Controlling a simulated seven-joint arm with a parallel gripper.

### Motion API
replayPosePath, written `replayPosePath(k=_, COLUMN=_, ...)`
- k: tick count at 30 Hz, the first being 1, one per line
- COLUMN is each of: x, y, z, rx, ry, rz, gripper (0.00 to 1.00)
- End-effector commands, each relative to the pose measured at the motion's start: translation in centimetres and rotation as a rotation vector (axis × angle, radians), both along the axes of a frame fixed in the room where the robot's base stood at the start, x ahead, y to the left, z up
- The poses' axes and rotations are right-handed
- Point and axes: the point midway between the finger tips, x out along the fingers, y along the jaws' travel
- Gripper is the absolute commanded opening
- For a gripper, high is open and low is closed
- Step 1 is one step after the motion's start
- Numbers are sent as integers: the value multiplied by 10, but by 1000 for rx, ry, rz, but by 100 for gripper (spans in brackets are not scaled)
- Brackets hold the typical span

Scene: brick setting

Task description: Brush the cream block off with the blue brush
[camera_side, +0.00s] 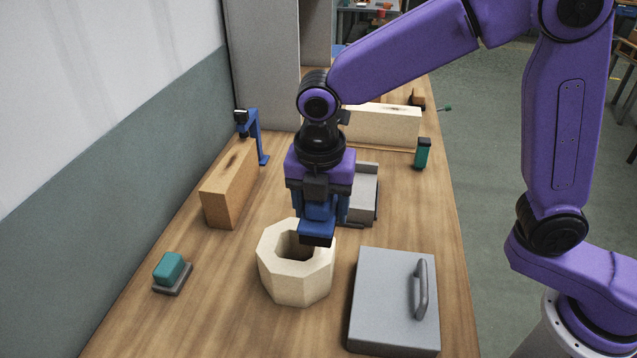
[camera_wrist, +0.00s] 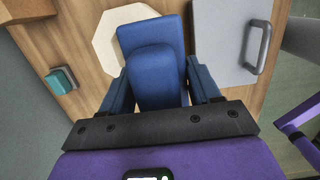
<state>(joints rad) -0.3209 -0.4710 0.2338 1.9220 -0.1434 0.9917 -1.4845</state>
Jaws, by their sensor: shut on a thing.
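The cream block (camera_side: 292,284) is a low octagonal piece with a hole in its middle, standing on the wooden table. My gripper (camera_side: 320,208) is shut on the blue brush (camera_side: 317,230). The brush hangs over the right rear part of the block, its dark underside near the rim; I cannot tell whether they touch. In the wrist view the blue brush (camera_wrist: 155,75) sits between my blue fingers and covers much of the cream block (camera_wrist: 108,35). The brush hides part of the hole.
A grey box with a handle (camera_side: 385,310) stands close on the right. A teal-topped piece (camera_side: 170,268) is at left. A wooden block (camera_side: 228,188), a blue stand (camera_side: 255,135), a grey tray (camera_side: 362,192), a long cream block (camera_side: 385,128) and a green item (camera_side: 422,154) stand behind.

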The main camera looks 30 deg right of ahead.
Motion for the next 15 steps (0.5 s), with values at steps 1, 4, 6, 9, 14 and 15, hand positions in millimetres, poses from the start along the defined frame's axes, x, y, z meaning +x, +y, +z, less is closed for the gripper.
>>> replayPosePath(k=1, x=-5, y=3, z=1, rx=1, ry=-2, rz=2, gripper=38)
replayPosePath(k=4, x=-10, y=4, z=1, rx=-1, ry=-1, rz=0, gripper=38)
replayPosePath(k=6, x=-11, y=4, z=-1, rx=-1, ry=0, rz=0, gripper=38)
replayPosePath(k=9, x=-10, y=4, z=-7, rx=-1, ry=-1, rz=0, gripper=38)
replayPosePath(k=14, x=-10, y=4, z=-21, rx=-4, ry=1, rz=0, gripper=38)
replayPosePath(k=15, x=-10, y=4, z=-24, rx=-3, ry=0, rz=0, gripper=38)
